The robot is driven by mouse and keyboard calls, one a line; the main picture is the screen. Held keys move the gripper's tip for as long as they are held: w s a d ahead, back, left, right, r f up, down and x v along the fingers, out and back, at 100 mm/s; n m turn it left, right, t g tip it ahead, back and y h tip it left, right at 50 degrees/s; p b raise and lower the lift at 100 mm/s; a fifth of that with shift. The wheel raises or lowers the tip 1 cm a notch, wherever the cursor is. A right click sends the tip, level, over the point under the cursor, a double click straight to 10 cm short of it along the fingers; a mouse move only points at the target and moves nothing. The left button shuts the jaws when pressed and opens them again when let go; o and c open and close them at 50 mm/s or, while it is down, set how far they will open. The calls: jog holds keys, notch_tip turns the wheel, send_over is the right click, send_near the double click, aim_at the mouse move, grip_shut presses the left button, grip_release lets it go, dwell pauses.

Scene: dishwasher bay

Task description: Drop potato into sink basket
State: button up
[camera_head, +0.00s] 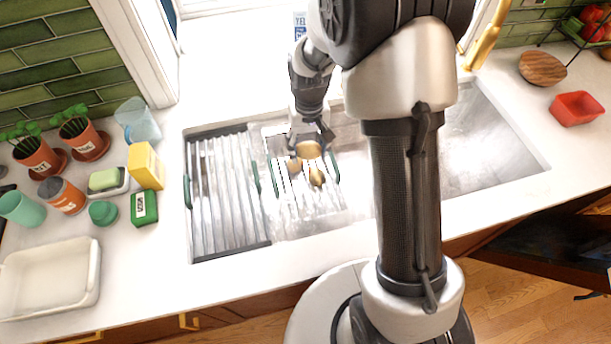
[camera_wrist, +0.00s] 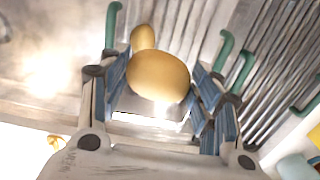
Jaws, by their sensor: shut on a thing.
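My gripper (camera_head: 310,140) points down over the sink basket (camera_head: 272,165), a ribbed metal basket with green handles. It is shut on a round yellow-brown potato (camera_head: 309,151). In the wrist view the held potato (camera_wrist: 158,77) sits between the blue-padded fingers (camera_wrist: 160,95). In the wrist view one other potato (camera_wrist: 143,38) is partly hidden behind the held one. I cannot tell the exact height of the held potato above the basket.
A ribbed drying rack (camera_head: 222,190) with green handles lies left of the basket. The right sink basin (camera_head: 490,140) looks empty. The left counter holds a white tub (camera_head: 50,280), a yellow box (camera_head: 146,166) and potted plants. A red bowl (camera_head: 576,108) stands at right.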

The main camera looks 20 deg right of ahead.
jog(key=shift+w+d+f, duration=0.2)
jog(key=shift+w+f, duration=0.1)
jog(key=shift+w, duration=0.25)
jog(key=shift+w+d+f, duration=0.2)
jog(key=shift+w+f, duration=0.05)
jog(key=shift+w, duration=0.25)
jog(key=shift+s+a+f+b, duration=0.1)
jog(key=shift+f+b, duration=0.4)
jog(key=shift+f, duration=0.05)
notch_tip(320, 180, down, 5)
jog(key=b, duration=0.3)
jog(key=shift+r, duration=0.2)
jog(key=o, duration=1.2)
